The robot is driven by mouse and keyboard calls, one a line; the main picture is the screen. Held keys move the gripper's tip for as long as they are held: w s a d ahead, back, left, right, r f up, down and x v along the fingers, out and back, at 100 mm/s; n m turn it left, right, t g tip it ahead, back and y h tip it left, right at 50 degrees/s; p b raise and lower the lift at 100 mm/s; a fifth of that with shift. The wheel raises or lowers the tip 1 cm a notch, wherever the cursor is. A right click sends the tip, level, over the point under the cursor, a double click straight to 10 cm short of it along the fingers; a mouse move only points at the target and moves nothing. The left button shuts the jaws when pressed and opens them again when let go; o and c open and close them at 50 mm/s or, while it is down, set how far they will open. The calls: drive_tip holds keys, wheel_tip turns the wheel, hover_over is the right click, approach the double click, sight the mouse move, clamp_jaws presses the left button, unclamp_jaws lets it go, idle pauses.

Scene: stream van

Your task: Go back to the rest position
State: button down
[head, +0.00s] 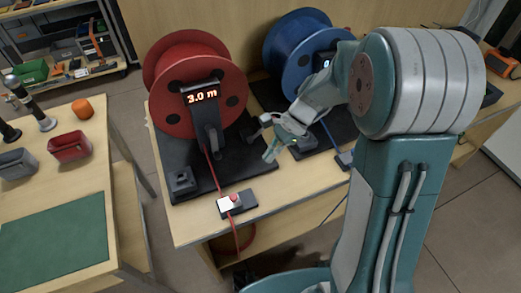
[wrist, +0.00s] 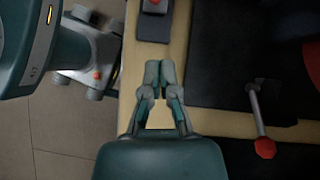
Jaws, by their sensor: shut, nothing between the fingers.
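My gripper (head: 273,150) is in the head view, in front of the gap between the two reels and above the wooden bench (head: 190,232). Its fingers are shut and empty. In the wrist view the fingertips (wrist: 160,72) are together over the bench edge, beside a dark base plate. My arm bends down to the gripper from the right in the head view and covers part of the blue reel (head: 285,50).
A red reel (head: 160,75) with a display (head: 201,93) reading 3.0 m stands left of my gripper. Its red cable runs down past a small red-button box (head: 246,207). A lever with a red knob (wrist: 264,148) is right in the wrist view. A table (head: 95,170) stands left.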

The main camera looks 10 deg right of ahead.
drive_tip(key=s+d+r+n+t+h, duration=0.3)
drive_tip(key=s+d+r+n+t, duration=0.1)
drive_tip(key=s+r+n, duration=0.2)
drive_tip(key=s+d+r+n+t+h, duration=0.4)
drive_tip(key=s+r+n, duration=0.3)
drive_tip(key=s+r, duration=0.2)
drive_tip(key=shift+s+r+t, duration=0.15)
drive_tip(key=shift+r+t, duration=0.15)
drive_tip(key=shift+t, duration=0.1)
idle(0.8)
